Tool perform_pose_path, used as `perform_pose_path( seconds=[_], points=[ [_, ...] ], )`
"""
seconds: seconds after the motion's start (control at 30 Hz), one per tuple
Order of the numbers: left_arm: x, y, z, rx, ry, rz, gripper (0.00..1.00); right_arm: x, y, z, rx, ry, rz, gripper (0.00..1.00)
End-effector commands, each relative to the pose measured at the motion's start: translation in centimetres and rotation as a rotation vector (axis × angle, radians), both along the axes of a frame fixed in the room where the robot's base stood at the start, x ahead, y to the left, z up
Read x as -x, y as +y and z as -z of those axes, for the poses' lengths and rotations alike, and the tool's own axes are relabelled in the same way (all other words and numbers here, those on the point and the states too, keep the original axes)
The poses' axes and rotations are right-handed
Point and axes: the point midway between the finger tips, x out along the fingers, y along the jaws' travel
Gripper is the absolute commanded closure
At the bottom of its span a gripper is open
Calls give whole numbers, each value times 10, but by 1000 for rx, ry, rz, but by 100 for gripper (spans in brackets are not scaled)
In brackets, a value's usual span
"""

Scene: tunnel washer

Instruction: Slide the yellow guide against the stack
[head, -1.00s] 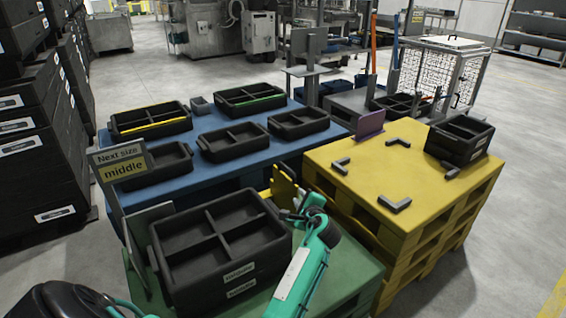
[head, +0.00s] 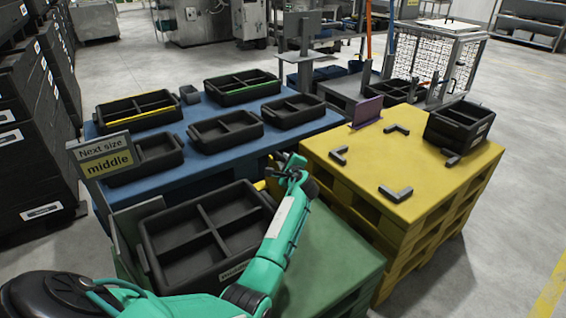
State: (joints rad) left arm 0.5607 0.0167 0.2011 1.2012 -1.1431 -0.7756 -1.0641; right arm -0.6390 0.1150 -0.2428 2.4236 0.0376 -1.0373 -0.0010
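The stack of black four-compartment crates (head: 152,238) stands on the green pallet (head: 335,240) in the near middle. Only a small yellow piece of the guide (head: 260,186) shows, at the far right corner of the stack. My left gripper and wrist hide the rest, so I cannot tell whether the guide touches the stack. My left gripper (head: 289,160) is beyond that corner, beside the visible yellow piece. Its dark fingers are too small to tell open from shut. My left forearm crosses the stack's right side. My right gripper is out of view.
A blue pallet (head: 225,170) behind holds several black crates. A yellow pallet (head: 350,190) at right carries dark corner brackets (head: 396,193), a purple plate (head: 367,111) and a black crate (head: 460,125). A "Next size middle" sign (head: 104,157) stands at left.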

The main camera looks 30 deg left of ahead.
Motion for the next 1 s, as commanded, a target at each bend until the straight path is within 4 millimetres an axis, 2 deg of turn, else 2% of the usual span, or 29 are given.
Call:
perform_pose_path(
  seconds=[0.2, 0.53, 0.67, 1.0],
  points=[
    [-12, 15, 5, -1, 1, -1, 77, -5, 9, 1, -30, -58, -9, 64],
    [-14, 16, 5, 0, 0, 0, 77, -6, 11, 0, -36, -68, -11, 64],
    [-14, 16, 5, 0, 0, 0, 100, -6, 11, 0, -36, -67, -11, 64],
    [-10, 17, 4, 1, 2, -1, 100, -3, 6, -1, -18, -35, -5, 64]
  ],
)
